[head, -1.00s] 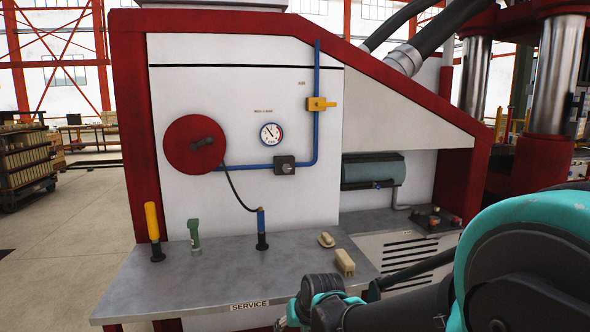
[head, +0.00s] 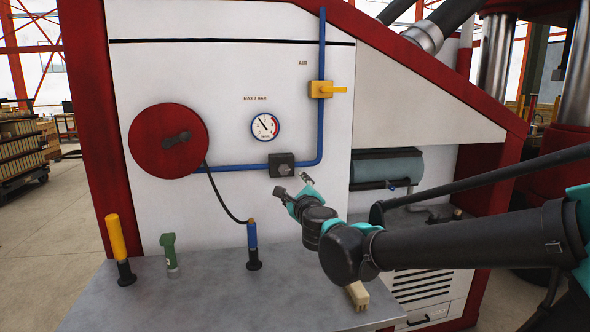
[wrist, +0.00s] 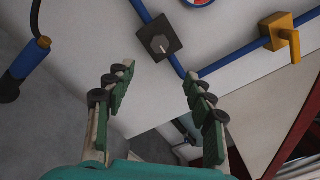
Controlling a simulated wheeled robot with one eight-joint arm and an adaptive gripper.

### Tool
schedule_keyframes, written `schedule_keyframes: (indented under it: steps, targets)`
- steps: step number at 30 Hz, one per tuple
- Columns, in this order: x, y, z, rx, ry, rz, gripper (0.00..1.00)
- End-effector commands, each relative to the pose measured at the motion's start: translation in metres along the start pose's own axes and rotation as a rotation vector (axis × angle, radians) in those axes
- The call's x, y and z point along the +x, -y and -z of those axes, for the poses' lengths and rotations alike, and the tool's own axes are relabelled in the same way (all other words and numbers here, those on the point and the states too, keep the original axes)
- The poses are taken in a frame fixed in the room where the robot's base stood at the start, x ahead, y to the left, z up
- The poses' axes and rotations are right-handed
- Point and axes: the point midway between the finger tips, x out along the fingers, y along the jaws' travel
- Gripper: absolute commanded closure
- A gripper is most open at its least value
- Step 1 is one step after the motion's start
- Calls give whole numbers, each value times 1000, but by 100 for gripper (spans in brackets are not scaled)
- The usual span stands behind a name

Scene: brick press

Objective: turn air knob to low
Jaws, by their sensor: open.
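A dark square block with a round knob (head: 282,165) sits on the blue pipe on the white panel. In the wrist view the knob (wrist: 159,44) shows a light pointer line, ahead of and above my fingertips. A white pressure gauge (head: 265,127) is just above and left of it, under a "MAX 2 BAR" label. A yellow valve (head: 321,89) with a lever, beside the "AIR" label, is higher on the pipe. My gripper (head: 292,184) is open and empty, just below the knob block. In the wrist view its fingers (wrist: 156,76) are spread wide, apart from the knob.
A red hose reel (head: 168,141) is on the panel's left. The grey bench (head: 190,300) below holds a yellow-handled tool (head: 117,240), a green tool (head: 169,252), a blue-handled tool (head: 252,240) and a beige block (head: 357,295). A grey-green cylinder (head: 385,168) lies in the right recess.

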Motion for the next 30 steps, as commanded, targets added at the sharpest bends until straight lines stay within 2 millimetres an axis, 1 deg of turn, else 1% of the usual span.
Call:
schedule_keyframes:
  steps: [5,8,27,30]
  targets:
    - [19,1,0,-3,-1,1,46]
    - [33,1,0,-4,0,1,46]
    - [136,0,0,-6,0,1,46]
    - [150,1,1,-6,0,1,46]
